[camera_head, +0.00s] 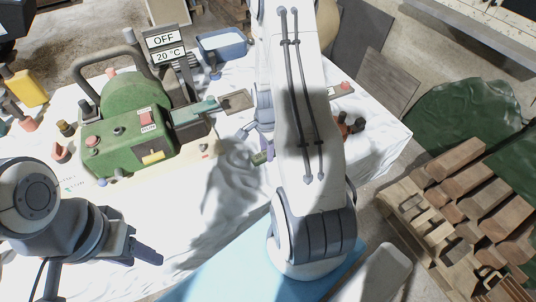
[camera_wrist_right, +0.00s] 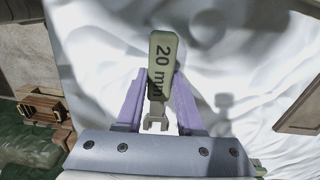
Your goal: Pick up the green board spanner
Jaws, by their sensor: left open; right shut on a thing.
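The green spanner (camera_wrist_right: 162,62), marked "20 mm", stands between the two purple fingers of my right gripper (camera_wrist_right: 158,88) in the right wrist view. The gripper is shut on it, and its grey open-jaw end points towards the gripper's palm. In the head view my right gripper (camera_head: 258,138) is partly hidden by my white right arm, and a small green end of the spanner (camera_head: 260,158) shows below it, over the white cloth. My left gripper (camera_head: 148,252) is open and empty over the cloth at lower left.
A green machine (camera_head: 125,120) with an "OFF / 20 °C" sign (camera_head: 166,47) stands on the white-covered table (camera_head: 235,205). A blue tray (camera_head: 223,45) is behind it. Stacked timber blocks (camera_head: 480,195) lie at right. A yellow container (camera_head: 27,88) is at far left. The front cloth is clear.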

